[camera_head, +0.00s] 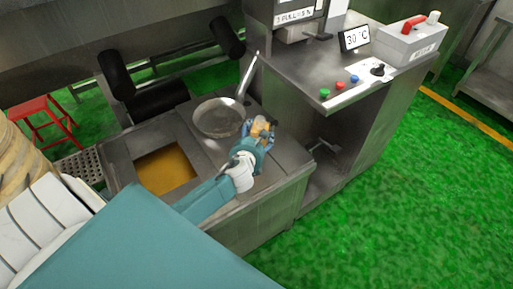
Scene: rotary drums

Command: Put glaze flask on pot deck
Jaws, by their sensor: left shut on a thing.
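My left gripper (262,132) is shut on a small amber flask (260,126), which I take to be the glaze flask. The gripper's fingers cover part of it. The flask is over or on the right part of a grey metal deck (235,208), which I take to be the pot deck; I cannot tell whether it touches the surface. A metal pan (219,119) with a long handle sits on the deck, just left of and behind the flask. My right gripper is not in view.
A square opening with orange-brown contents (166,171) is in the deck's left part. A taller metal counter (337,82) with coloured buttons and a 30 °C display (355,39) stands to the right. A red stool (44,119) is at the far left. Green floor lies open at the right.

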